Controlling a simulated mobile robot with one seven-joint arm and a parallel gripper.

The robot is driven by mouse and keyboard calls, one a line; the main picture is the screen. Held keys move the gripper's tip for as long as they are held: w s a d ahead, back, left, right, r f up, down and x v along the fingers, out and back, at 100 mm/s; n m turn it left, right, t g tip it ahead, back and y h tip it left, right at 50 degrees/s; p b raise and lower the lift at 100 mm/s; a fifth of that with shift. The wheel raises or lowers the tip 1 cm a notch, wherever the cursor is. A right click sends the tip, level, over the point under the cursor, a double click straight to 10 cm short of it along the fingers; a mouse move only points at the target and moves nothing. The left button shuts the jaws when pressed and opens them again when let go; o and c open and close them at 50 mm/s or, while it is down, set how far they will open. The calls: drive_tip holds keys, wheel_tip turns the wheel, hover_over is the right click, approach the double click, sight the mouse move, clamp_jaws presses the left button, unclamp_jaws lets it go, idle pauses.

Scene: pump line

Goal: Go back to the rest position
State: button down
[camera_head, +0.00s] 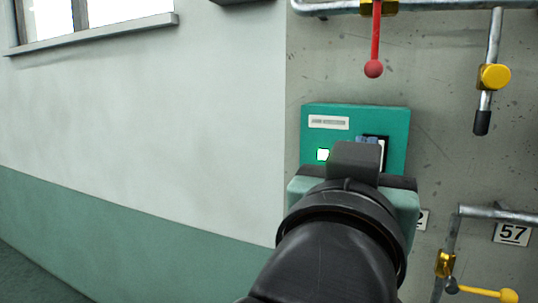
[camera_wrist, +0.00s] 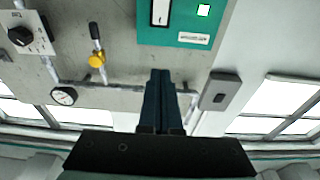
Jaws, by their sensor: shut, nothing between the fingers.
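My gripper shows in the wrist view (camera_wrist: 161,74), with its two dark fingers together and nothing between them. In the head view my arm reaches up from the bottom, and its black end covers the lower part of a green box (camera_head: 397,122) on the wall. The fingertips are hidden there. The box also shows at the top of the wrist view (camera_wrist: 183,24), upside down, beyond the fingertips. It has a lit square (camera_head: 323,155) and a pale label (camera_head: 328,122). A dark and white part (camera_head: 382,142) on it is partly covered. I cannot tell whether the fingers touch anything.
On the right wall are a red-knobbed lever (camera_head: 374,68), a yellow-capped valve (camera_head: 494,77), a yellow lever (camera_head: 490,293) and a "57" plate (camera_head: 512,234). The wrist view shows a gauge (camera_wrist: 64,96) and a grey switch box (camera_wrist: 220,92). The left wall is bare below the window.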

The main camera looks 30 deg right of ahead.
drive_tip(key=a+r+n+t+y+b, duration=0.2)
drive_tip(key=a+n+t+y, duration=0.3)
drive_tip(key=a, duration=0.6)
drive_tip(key=a+r+n+t+y+b, duration=0.2)
drive_tip(key=a+n+t+y, duration=0.3)
drive_tip(key=a+t+y, duration=0.4)
drive_tip(key=a, duration=0.3)
drive_tip(key=shift+a+r+t+y, duration=0.2)
drive_tip(key=shift+a+t+y, duration=0.1)
drive_tip(key=shift+y, duration=0.1)
drive_tip(key=shift+d, duration=0.1)
